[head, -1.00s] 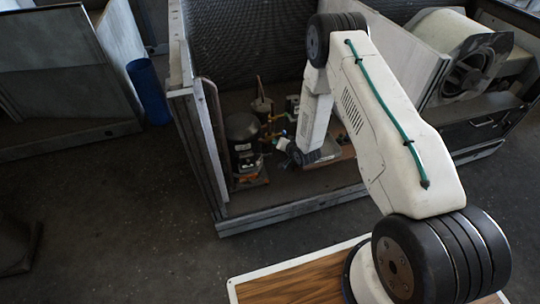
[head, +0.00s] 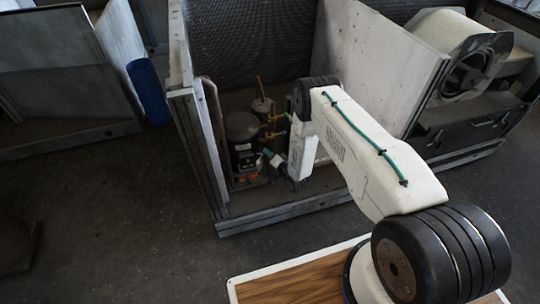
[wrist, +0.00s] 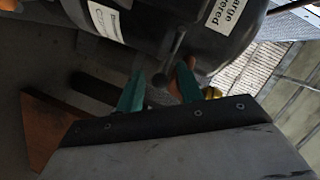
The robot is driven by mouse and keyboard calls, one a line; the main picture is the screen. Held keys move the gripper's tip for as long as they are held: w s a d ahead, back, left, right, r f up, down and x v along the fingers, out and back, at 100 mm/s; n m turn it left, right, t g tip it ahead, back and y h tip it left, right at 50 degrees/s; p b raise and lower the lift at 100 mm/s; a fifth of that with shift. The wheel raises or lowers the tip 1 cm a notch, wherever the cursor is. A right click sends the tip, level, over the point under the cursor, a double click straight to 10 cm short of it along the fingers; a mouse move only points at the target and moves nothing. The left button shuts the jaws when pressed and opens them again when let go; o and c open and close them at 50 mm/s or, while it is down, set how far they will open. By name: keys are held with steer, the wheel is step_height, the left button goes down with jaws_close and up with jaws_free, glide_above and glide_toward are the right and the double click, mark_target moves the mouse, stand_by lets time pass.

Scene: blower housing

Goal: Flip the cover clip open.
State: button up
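The black compressor (head: 241,129) stands inside the open metal housing. Its dark body with white labels (wrist: 160,22) fills the top of the wrist view. A narrow dark bar (wrist: 176,46) on its side may be the cover clip; I cannot tell for sure, nor whether it is latched. My gripper (wrist: 160,75) has two teal fingers spread apart, with the bar's lower end near the gap between them. Contact cannot be made out. In the head view my gripper (head: 270,157) is small, just right of the compressor's lower body.
The housing's front sill (head: 290,211) and left frame (head: 195,150) border the space. A light panel (head: 375,55) stands behind my arm. Copper pipes with yellow fittings (head: 278,120) are close to the right of the compressor. An orange-brown bracket (wrist: 45,130) lies at left in the wrist view.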

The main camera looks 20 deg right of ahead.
steer(key=shift+w, duration=0.25)
steer(key=shift+c, duration=0.4)
jaws_close()
steer(key=shift+w+d+n+y, duration=0.2)
steer(key=shift+w+n+y, duration=0.15)
steer(key=shift+n+y, duration=0.35)
steer(key=shift+w+n+g+y, duration=0.4)
steer(key=shift+n+g+y, duration=0.4)
steer(key=shift+y, duration=0.3)
steer(key=shift+w+n+g+y, duration=0.4)
steer(key=shift+n+g+y, duration=0.2)
steer(key=shift+n+y, duration=0.4)
steer(key=shift+o, duration=0.4)
jaws_free()
